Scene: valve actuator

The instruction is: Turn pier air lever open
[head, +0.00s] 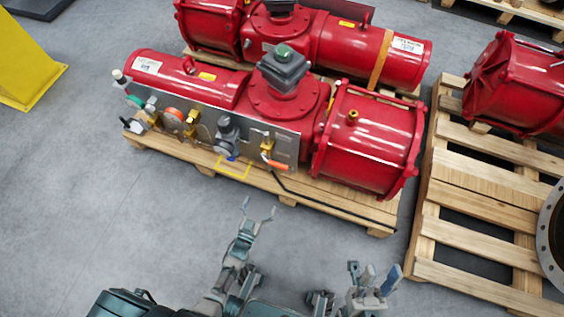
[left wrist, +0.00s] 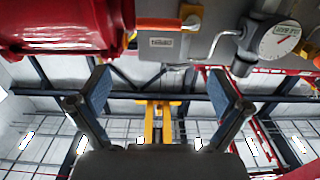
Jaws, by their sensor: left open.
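A lever with an orange handle (head: 275,163) sits at the right end of the grey panel (head: 200,128) on the red valve actuator (head: 282,98). In the left wrist view the orange handle (left wrist: 170,23) lies at the top, above a small label plate (left wrist: 162,43). My left gripper (head: 259,209) is open and empty, in front of the pallet and apart from the lever. Its two blue-padded fingers (left wrist: 163,98) stand wide apart in the left wrist view. My right gripper (head: 379,276) is open and empty, low in the head view.
A round gauge (left wrist: 280,40) is beside the lever in the left wrist view. The actuator stands on a wooden pallet (head: 330,204), with a black hose along its front edge. Another pallet (head: 475,212) stands at the right. The grey floor (head: 80,210) is clear at the left.

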